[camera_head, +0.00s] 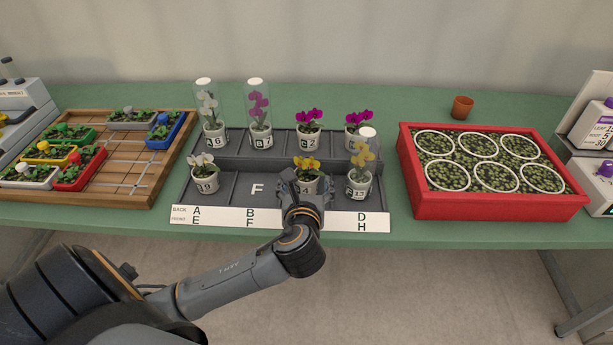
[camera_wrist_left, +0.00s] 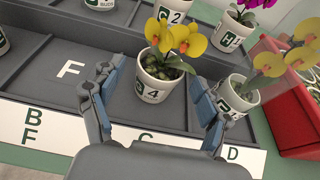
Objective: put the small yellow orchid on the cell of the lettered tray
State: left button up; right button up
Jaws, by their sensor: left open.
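A yellow orchid in a white pot marked 4 (camera_head: 306,165) stands in the front row of the grey lettered tray (camera_head: 232,200). It also shows in the left wrist view (camera_wrist_left: 155,88). My left gripper (camera_head: 303,192) is open, with one finger on each side of this pot; contact is not clear. To its left, front cell F (camera_wrist_left: 70,69) is bare. Another yellow orchid, in a clear sleeve and a pot marked 13 (camera_head: 357,187), stands to the right in front cell H. My right gripper is in neither view.
White orchid 9 (camera_head: 205,180) stands in front cell E. Sleeved orchids (camera_head: 208,112) and magenta orchids (camera_head: 309,130) fill the back row. A wooden rack (camera_head: 118,185) is at left, a red crate (camera_head: 490,207) at right, and a small terracotta pot (camera_head: 462,107) behind it.

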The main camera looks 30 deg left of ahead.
pick_arm(q)
jog(key=v, duration=0.7)
jog(key=shift+p+v, duration=0.3)
jog(key=shift+v, duration=0.5)
jog(key=shift+a, duration=0.1)
